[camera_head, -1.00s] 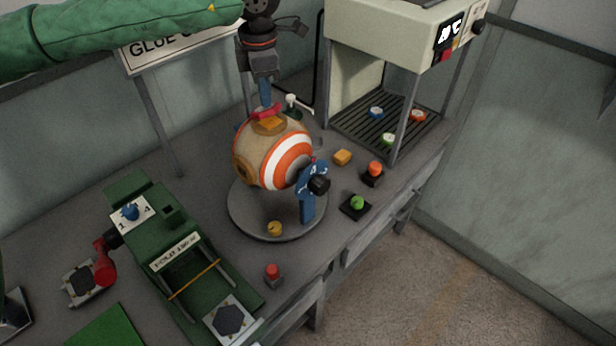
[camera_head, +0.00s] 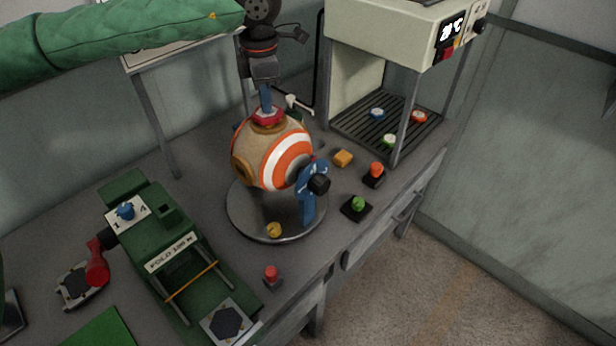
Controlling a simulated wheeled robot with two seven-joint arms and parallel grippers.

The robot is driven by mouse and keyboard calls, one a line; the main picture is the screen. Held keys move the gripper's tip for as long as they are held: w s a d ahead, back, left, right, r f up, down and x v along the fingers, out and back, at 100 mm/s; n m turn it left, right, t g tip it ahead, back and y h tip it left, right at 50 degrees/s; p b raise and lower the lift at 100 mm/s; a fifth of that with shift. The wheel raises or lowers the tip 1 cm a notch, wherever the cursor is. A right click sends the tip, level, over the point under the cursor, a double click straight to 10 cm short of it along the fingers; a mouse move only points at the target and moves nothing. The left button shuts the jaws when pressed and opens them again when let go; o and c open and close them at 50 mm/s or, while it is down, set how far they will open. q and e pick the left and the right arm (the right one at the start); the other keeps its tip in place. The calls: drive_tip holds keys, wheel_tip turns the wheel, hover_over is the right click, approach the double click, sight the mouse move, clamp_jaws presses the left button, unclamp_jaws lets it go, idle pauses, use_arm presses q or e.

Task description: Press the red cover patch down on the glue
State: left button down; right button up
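The red cover patch (camera_head: 267,116) lies on top of the tan ball (camera_head: 262,150), which has orange and white rings on its side. The ball sits in a blue-armed stand on a round grey turntable (camera_head: 240,217). My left gripper (camera_head: 266,108) comes down from above, its blue fingers close together and their tips at the patch. It looks shut on the patch, though the tips are small here. The glue is hidden, with the patch over that spot. My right gripper is not in view.
A pale press (camera_head: 365,55) with a slatted bed (camera_head: 350,128) stands behind to the right. A green fixture (camera_head: 185,240) stands at the left. Red (camera_head: 376,170) and green (camera_head: 357,204) buttons, a yellow block (camera_head: 343,158) and a small white-handled lever (camera_head: 294,102) are near the ball.

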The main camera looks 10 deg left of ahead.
use_arm(q)
drive_tip(key=shift+r, duration=0.1)
idle(0.5)
wheel_tip(320, 180, up, 9)
drive_tip(key=shift+p, duration=0.35)
idle(0.8)
idle(0.4)
